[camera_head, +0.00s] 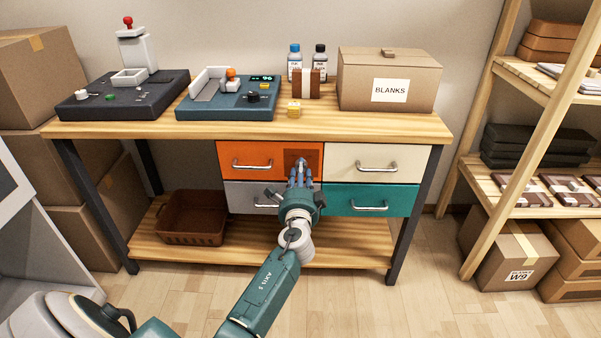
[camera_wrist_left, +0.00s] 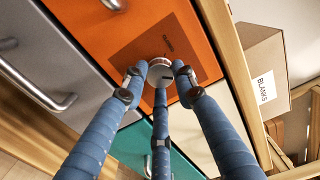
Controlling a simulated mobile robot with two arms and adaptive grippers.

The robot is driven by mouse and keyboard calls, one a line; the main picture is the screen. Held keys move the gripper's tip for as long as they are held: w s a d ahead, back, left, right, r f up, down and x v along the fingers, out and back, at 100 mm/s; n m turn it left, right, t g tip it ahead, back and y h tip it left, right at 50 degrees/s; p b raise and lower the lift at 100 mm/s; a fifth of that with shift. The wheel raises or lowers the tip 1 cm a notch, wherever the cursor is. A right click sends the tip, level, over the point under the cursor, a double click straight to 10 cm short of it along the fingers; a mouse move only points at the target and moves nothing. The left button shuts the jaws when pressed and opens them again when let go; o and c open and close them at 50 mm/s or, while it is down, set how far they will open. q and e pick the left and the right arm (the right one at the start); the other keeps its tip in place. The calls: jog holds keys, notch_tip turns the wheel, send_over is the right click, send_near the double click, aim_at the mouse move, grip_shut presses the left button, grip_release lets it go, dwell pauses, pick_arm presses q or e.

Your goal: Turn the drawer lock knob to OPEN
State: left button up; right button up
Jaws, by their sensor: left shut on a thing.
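The lock knob (camera_wrist_left: 160,69) is a round, light-grey knob on a dark square plate (camera_wrist_left: 143,47) at the right part of the orange drawer (camera_head: 230,154). In the left wrist view the drawer front (camera_wrist_left: 103,25) is tilted in the picture. My left gripper (camera_head: 301,169) reaches up to the plate, and its blue fingers (camera_wrist_left: 160,79) are shut on the knob from several sides. The drawer looks closed. My right gripper is not in view.
A cream drawer (camera_head: 340,155), a grey drawer (camera_head: 240,190) and a teal drawer (camera_head: 340,190) with metal handles surround the orange one. The wooden tabletop (camera_head: 150,128) overhangs them. A brown bin (camera_head: 192,220) stands on the lower shelf. A wooden rack (camera_head: 535,90) stands at right.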

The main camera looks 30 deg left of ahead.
pick_arm(q)
jog(key=shift+w+d+r, duration=0.1)
jog(key=shift+d+r, duration=0.05)
jog(key=o, duration=1.2)
jog(key=shift+c, duration=0.2)
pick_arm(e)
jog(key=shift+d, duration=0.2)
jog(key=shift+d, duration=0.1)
pick_arm(q)
jog(key=v, duration=1.2)
